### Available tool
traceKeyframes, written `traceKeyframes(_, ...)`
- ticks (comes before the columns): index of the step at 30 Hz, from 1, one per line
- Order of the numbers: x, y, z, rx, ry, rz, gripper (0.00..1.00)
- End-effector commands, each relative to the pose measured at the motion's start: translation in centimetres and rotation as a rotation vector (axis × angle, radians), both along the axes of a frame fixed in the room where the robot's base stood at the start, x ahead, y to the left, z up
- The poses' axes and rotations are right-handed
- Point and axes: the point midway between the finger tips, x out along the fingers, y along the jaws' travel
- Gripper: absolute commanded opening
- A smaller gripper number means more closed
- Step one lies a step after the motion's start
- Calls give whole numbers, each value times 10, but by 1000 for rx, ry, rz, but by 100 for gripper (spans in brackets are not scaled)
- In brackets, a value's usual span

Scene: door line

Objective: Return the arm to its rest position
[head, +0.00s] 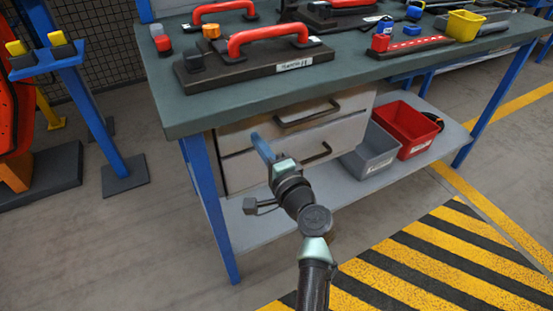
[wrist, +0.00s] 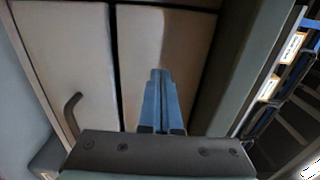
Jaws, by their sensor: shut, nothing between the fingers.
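My arm reaches forward from the bottom of the head view. My gripper (head: 257,140) has blue fingers and is in front of the drawer unit (head: 237,172) under the workbench. In the wrist view my gripper (wrist: 160,72) has its two blue fingers together, with nothing between them. The fingers point toward the pale drawer fronts (wrist: 165,40). Whether the fingertips touch the drawer fronts cannot be told. The drawers look closed.
The workbench top (head: 200,115) overhangs just above my gripper and carries fixtures with red handles (head: 268,40). A blue table leg (head: 208,205) stands to the left. A grey bin (head: 370,152) and a red bin (head: 407,128) sit on the lower shelf. Striped floor (head: 430,262) lies clear at right.

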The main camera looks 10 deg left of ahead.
Motion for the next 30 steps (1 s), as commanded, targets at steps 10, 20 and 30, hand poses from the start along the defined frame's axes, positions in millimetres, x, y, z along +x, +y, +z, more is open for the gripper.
traceKeyframes(10, -60, -48, 0, 1, 3, -4, 0)
traceKeyframes(20, -80, -64, -1, 0, 3, -2, 0)
traceKeyframes(30, -64, -64, 62, -247, -185, -52, 0)
